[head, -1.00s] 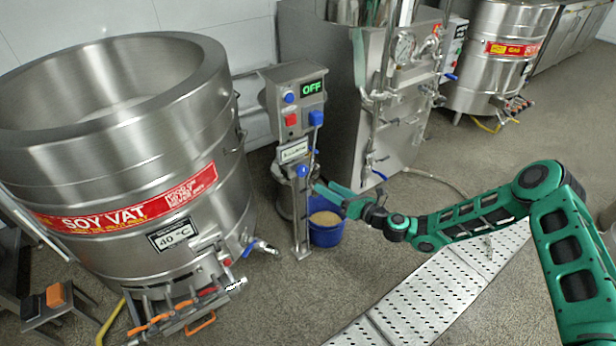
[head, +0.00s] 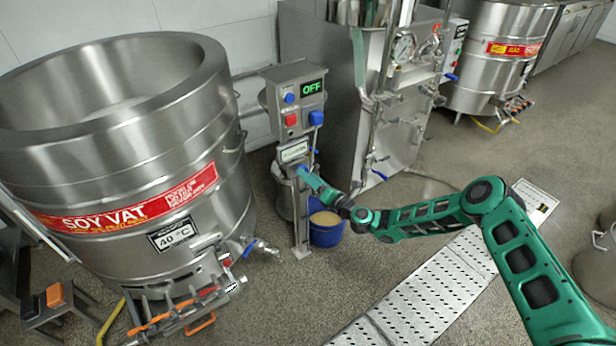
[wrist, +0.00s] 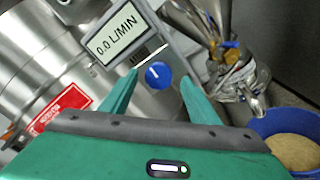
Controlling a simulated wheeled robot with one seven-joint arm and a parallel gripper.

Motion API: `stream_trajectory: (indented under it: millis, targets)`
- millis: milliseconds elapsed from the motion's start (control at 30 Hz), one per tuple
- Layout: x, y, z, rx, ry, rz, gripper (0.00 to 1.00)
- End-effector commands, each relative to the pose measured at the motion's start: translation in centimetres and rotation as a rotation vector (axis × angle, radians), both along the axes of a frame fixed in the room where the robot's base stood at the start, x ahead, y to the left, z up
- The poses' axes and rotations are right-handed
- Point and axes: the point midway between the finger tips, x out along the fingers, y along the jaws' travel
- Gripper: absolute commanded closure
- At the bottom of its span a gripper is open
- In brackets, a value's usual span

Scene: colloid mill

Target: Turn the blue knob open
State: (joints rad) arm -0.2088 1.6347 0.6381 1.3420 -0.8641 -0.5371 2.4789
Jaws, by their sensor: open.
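The blue knob (wrist: 158,75) is round with a white pointer line, on the front of the steel mill column below a display reading 0.0 L/MIN (wrist: 117,38). My green gripper (wrist: 158,80) is open, with one finger on each side of the knob in the wrist view. I cannot tell whether the fingers touch it. In the head view my gripper (head: 309,177) reaches the column at the knob's height, and the knob (head: 302,169) is mostly hidden by it. The column's upper panel shows OFF (head: 312,88) in green.
The large soy vat (head: 120,150) stands left of the column. A blue bucket (head: 326,234) with tan contents is on the floor beneath my gripper. A steel unit with pipes and a gauge (head: 404,46) stands behind to the right.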

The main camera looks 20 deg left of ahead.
Motion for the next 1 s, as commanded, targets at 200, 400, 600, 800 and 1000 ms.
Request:
stream_trajectory:
  millis: [200,400,600,800,1000]
  targets:
    - [0.65,1.3,0.02,0.0,0.0,0.0,0.44]
    - [0.73,1.4,0.0,0.0,0.0,0.0,0.44]
    - [0.71,1.4,0.01,0.0,0.001,0.0,0.68]
    - [0.76,1.34,-0.04,-0.001,-0.001,-0.001,0.85]
    - [0.8,1.3,-0.09,-0.016,-0.022,-0.001,0.85]
